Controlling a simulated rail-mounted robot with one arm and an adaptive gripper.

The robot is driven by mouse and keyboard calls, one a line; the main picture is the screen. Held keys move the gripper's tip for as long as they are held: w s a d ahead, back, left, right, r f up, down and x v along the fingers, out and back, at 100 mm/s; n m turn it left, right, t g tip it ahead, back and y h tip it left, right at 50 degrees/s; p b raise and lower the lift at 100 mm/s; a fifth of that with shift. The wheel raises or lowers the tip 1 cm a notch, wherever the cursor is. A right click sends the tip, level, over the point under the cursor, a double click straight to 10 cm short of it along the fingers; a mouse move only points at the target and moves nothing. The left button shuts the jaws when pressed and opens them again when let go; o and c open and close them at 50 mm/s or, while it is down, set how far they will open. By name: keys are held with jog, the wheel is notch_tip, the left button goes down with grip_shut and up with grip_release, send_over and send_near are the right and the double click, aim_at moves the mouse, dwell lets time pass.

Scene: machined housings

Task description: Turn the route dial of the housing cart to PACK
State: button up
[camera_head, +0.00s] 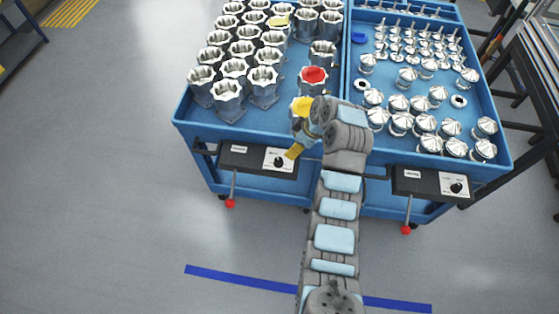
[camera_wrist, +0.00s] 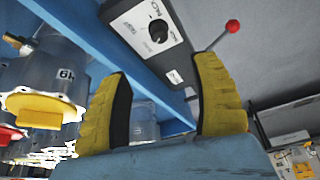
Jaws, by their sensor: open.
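The housing cart (camera_head: 196,129) is the blue cart on the left, loaded with metal housings. Its route dial (camera_head: 279,161) is a small black knob on a white plate on the black front panel. In the wrist view the dial (camera_wrist: 158,32) lies beyond the fingertips, near the top, with small lettering around it; its setting is too unclear to read. My gripper (camera_head: 294,152) is just above and right of the dial in the head view. In the wrist view my gripper (camera_wrist: 164,68) has its yellow fingers spread, with nothing between them and the dial apart from them.
A second blue cart (camera_head: 499,158) with silver parts stands to the right, with its own dial panel (camera_head: 432,182). A red-capped housing (camera_head: 313,79) and a yellow-capped housing (camera_head: 302,105) stand near my wrist. A red-tipped lever (camera_head: 230,203) hangs below the left panel. The front floor is mostly clear.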

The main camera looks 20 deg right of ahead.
aim_at(280, 160)
jog(key=x, duration=1.5)
jog(key=shift+w, duration=0.15)
jog(key=shift+c, duration=0.4)
jog(key=shift+f, duration=0.1)
grip_shut()
